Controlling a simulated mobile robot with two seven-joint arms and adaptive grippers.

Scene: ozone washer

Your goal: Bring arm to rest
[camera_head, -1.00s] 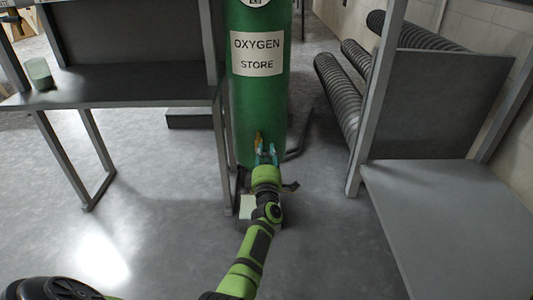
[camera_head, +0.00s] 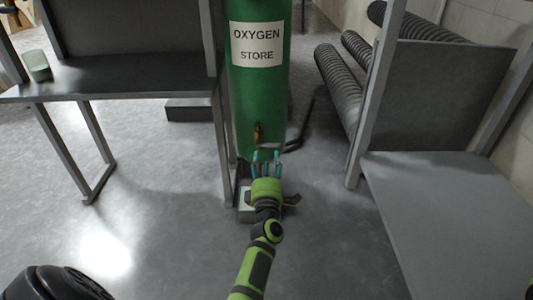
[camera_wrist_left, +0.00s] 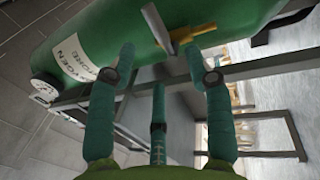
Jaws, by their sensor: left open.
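My left arm reaches forward from the bottom of the head view, and its left gripper (camera_head: 265,160) is in front of the base of the green oxygen tank (camera_head: 258,100). The teal fingers are spread open with nothing between them. In the left wrist view the open fingers (camera_wrist_left: 160,75) point toward the tank (camera_wrist_left: 120,40), which appears tilted there. A brass valve with a handle (camera_head: 258,132) sits low on the tank, just beyond the fingertips; it also shows in the left wrist view (camera_wrist_left: 180,35). My right gripper is not in view.
A dark metal table (camera_head: 130,77) with a pale green cup (camera_head: 38,66) stands at the left. A grey bench (camera_head: 440,200) and ribbed black hoses (camera_head: 335,85) stand at the right. A low box (camera_head: 246,200) lies by the tank. The floor in front is mostly clear.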

